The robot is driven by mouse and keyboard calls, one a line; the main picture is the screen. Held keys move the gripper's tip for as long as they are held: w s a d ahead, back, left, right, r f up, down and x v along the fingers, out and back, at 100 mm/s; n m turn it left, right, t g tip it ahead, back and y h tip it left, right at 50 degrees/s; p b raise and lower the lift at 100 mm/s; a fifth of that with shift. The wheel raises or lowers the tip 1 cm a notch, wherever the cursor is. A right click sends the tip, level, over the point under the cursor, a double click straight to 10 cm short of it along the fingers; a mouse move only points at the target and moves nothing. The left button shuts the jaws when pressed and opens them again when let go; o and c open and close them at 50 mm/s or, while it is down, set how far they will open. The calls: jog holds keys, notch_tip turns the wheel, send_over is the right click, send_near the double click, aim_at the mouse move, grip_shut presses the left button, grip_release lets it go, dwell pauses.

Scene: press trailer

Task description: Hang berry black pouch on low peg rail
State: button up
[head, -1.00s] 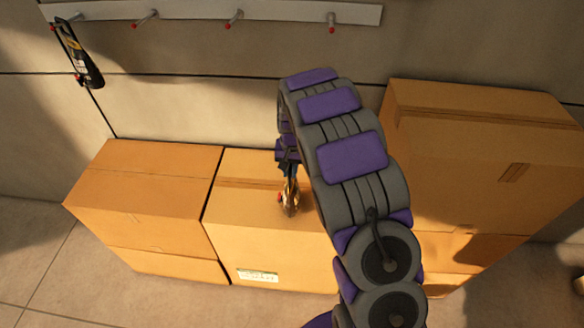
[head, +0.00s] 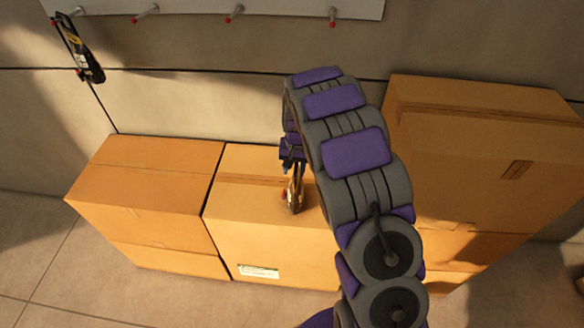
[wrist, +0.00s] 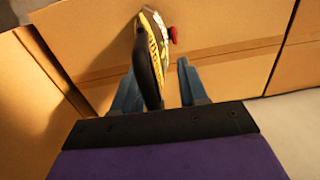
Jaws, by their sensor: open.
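A dark pouch with yellow and pale markings and a red tip stands on or just above the middle cardboard box, under my gripper, in the head view (head: 295,195). In the wrist view the pouch (wrist: 154,40) is close, and its black part reaches back between the two blue fingers. My gripper (wrist: 158,85) is open around that part; whether a finger touches it I cannot tell. In the head view my gripper (head: 292,160) is partly hidden by my arm. The peg rail (head: 190,10) is on the wall, with several red-tipped pegs. Neither pouch shows a clear berry colour.
Another black pouch (head: 80,52) hangs from the leftmost peg. Cardboard boxes stand along the wall: a left one (head: 150,185), the middle one (head: 265,235) and a taller right stack (head: 480,140). Three pegs right of the hanging pouch are bare. Floor is clear in front.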

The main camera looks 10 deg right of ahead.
jog(key=shift+d, duration=0.35)
jog(key=shift+r, duration=0.2)
jog(key=shift+a+r, duration=0.1)
jog(key=shift+r, duration=0.2)
jog(key=r+p, duration=0.1)
jog(key=r, duration=0.2)
jog(key=r+p, duration=0.1)
jog(key=r, duration=0.3)
jog(key=r+p, duration=0.1)
jog(key=r, duration=0.2)
jog(key=shift+d+r, duration=0.3)
jog(key=shift+r, duration=0.1)
jog(key=shift+s+r, duration=0.2)
jog(key=s+r+n+g, duration=0.1)
jog(key=s+r, duration=0.4)
jog(key=s, duration=0.5)
jog(key=s+r, duration=0.5)
jog(key=s, duration=0.5)
jog(key=s+n+g, duration=0.1)
jog(key=s+n, duration=0.1)
jog(key=s, duration=2)
jog(key=shift+a+f+n+h, duration=0.15)
jog(key=shift+a+n+h, duration=0.15)
jog(key=shift+a, duration=0.15)
